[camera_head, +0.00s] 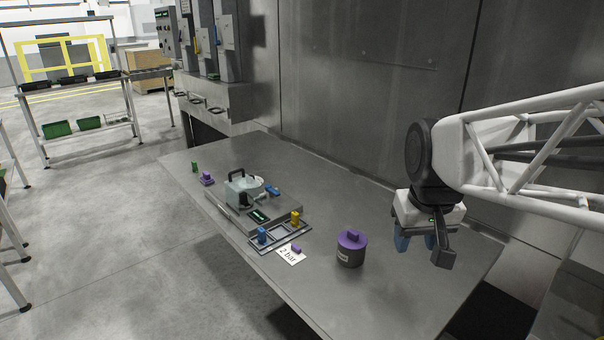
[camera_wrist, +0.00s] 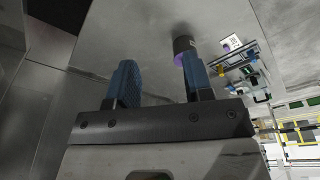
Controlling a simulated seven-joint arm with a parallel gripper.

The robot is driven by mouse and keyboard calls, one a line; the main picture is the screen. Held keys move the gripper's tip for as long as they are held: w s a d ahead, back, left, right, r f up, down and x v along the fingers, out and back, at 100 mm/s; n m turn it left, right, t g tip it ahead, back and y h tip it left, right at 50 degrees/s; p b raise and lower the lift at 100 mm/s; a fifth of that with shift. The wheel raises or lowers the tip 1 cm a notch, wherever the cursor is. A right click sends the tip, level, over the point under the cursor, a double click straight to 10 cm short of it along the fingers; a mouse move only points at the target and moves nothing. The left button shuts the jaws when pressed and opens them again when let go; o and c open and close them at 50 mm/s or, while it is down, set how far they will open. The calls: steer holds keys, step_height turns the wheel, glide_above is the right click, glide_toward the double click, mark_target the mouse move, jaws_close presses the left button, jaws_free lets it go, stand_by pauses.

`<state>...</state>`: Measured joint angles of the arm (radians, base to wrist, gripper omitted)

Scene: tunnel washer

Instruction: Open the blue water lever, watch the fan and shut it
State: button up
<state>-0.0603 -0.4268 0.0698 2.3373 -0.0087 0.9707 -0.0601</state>
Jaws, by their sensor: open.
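A small machine with a pale box-shaped housing (camera_head: 240,190) and a dark handle stands on a grey base plate on the steel table. A small blue part (camera_head: 272,191), which looks like the blue lever, lies on its right side. A pale round part (camera_head: 257,182) beside the housing may be the fan; it is too small to tell. My gripper (camera_head: 416,246) is open and empty, above the right part of the table, well apart from the machine. Its two blue fingers also show in the wrist view (camera_wrist: 160,68), spread apart.
A dark canister with a purple lid (camera_head: 350,250) stands between my gripper and the machine. A tray (camera_head: 268,246) with blue and yellow pieces and a "2 bar" card (camera_head: 290,255) lie before the machine. Purple (camera_head: 207,179) and green (camera_head: 195,167) pieces stand left. A metal wall runs behind.

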steer(key=w+a+r+n, duration=0.1)
steer(key=w+a, duration=0.2)
steer(key=w, duration=0.4)
steer(key=w+a+r+n, duration=0.1)
steer(key=w+a, duration=0.1)
steer(key=w, duration=0.5)
steer(key=n+g, duration=0.2)
steer(key=n, duration=0.4)
glide_above(275, 191)
step_height(275, 191, down, 15)
steer(key=shift+d, duration=0.1)
steer(key=shift+f, duration=0.15)
steer(key=shift+f, duration=3.75)
steer(key=shift+c, duration=0.2)
